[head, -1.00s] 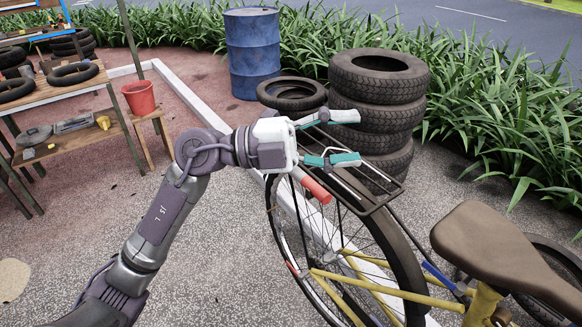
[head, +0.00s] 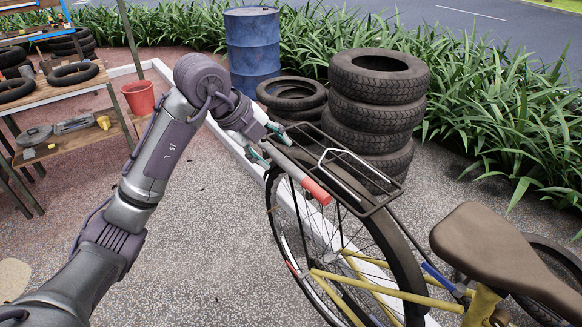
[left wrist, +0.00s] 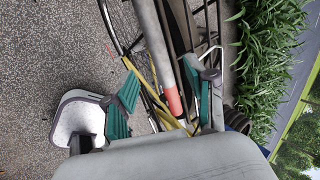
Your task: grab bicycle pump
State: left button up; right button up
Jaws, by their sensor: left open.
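The bicycle pump (head: 300,176), a grey tube with a red-orange end, lies along the rear rack (head: 357,174) of a yellow bicycle (head: 383,281). My left gripper (head: 267,146) is at the pump's far end, with its teal fingers apart on either side of the tube. In the left wrist view the pump (left wrist: 160,50) runs between the open teal fingers (left wrist: 160,66), closer to the right one, with its red end towards the palm. I cannot tell whether a finger touches it. My right gripper is in neither view.
A stack of tyres (head: 378,100) and a flatter pile of tyres (head: 292,95) stand behind the bicycle. A blue barrel (head: 252,45) is further back. A wooden bench (head: 58,92) and a red bucket (head: 139,98) are at left. The paved ground at lower left is clear.

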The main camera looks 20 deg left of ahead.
aim_at(289, 167)
pick_arm(q)
jog(key=x, duration=0.3)
jog(key=p+x, duration=0.1)
jog(key=x, duration=0.1)
jog(key=shift+s+d+f, duration=0.15)
jog(key=shift+d+f, duration=0.2)
jog(key=shift+d, duration=0.05)
jog(key=shift+d+f, duration=0.1)
jog(key=shift+f, duration=0.3)
grip_shut()
